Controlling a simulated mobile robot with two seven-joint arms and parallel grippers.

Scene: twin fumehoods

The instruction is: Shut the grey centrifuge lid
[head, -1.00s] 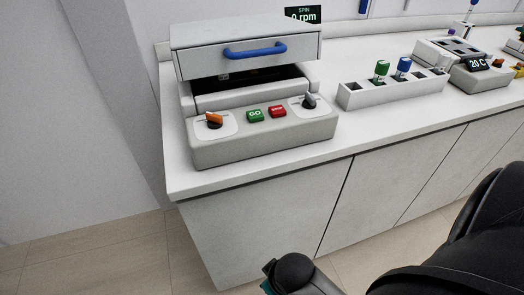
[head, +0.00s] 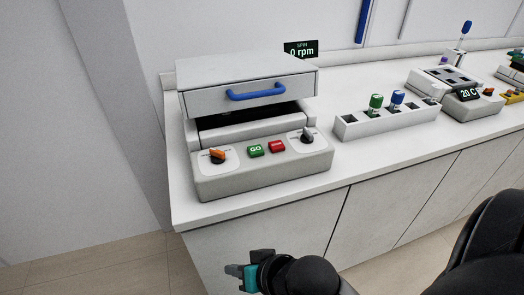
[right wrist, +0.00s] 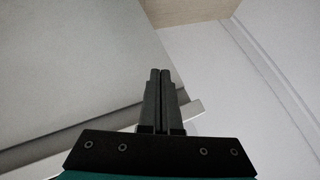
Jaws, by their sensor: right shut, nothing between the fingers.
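The grey centrifuge (head: 262,172) stands at the left end of the white bench. Its lid (head: 214,97), with a blue bar handle (head: 257,92) on the front, is tilted partly open; a dark gap shows under its front edge. Below are an orange knob, a green GO button, a red button and a dark knob. My right gripper (head: 236,270) is low in front of the bench cabinets, well below and apart from the lid. Its fingers also show in the right wrist view (right wrist: 160,78), closed together and empty. My left gripper is not in view.
A white rack (head: 388,124) with a green-capped and a blue-capped tube stands right of the centrifuge. A block heater (head: 447,90) reading 20 C is farther right. An SPIN display (head: 301,50) reading 0 rpm is behind. The bench front edge (head: 300,205) lies between my gripper and the centrifuge.

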